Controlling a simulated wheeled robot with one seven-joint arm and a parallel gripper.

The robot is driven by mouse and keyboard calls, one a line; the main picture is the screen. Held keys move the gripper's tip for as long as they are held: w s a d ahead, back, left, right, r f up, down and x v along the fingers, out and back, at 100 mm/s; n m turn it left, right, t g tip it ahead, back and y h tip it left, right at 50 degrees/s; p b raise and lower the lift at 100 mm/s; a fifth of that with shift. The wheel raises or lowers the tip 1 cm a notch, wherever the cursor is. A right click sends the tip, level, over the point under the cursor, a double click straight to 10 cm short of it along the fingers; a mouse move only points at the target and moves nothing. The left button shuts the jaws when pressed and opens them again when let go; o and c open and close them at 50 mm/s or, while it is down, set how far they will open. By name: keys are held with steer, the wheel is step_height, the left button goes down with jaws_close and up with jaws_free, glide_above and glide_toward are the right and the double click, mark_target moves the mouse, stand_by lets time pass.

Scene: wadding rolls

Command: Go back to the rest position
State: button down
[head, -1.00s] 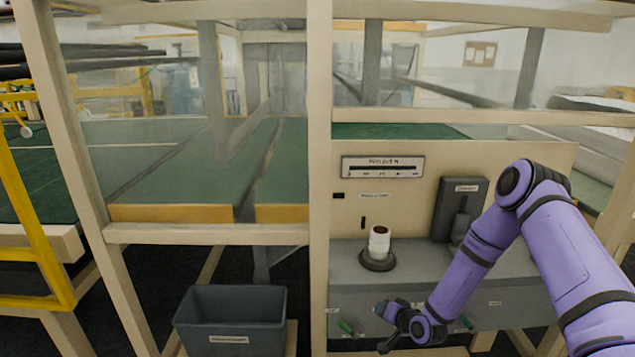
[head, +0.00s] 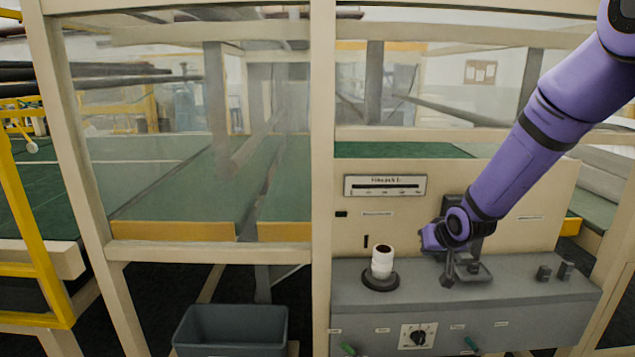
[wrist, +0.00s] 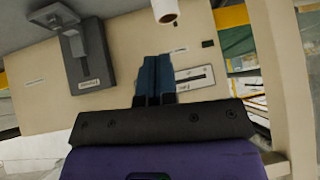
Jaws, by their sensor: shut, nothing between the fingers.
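My gripper (wrist: 155,78) shows in the wrist view with its two blue-grey fingers together and nothing between them. In the head view the purple arm reaches in from the upper right, and its end is above the grey bench, in front of the dark wall device. The fingertips are hard to make out there. A white roll (head: 382,259) stands upright on a dark round base (head: 381,281) to the left of the arm's end, apart from it. Part of the roll (wrist: 165,10) shows at the top of the wrist view, which looks turned over.
The grey bench (head: 500,302) carries small dark blocks (head: 554,272) at right and a knob (head: 418,337) on its front. The dark device (wrist: 85,55) is on the beige panel. A beige post (head: 322,180) stands left; a grey bin (head: 230,325) sits low.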

steer(key=s+d+r+g+h, duration=0.1)
steer(key=s+d+r+h, duration=0.15)
steer(key=s+r, duration=1.7)
steer(key=s, duration=0.7)
steer(key=s+r+g, duration=0.1)
steer(key=s+r, duration=0.2)
steer(key=s, duration=0.7)
steer(key=shift+s+g+y, duration=0.2)
steer(key=shift+g+y, duration=0.1)
steer(key=shift+y, duration=0.15)
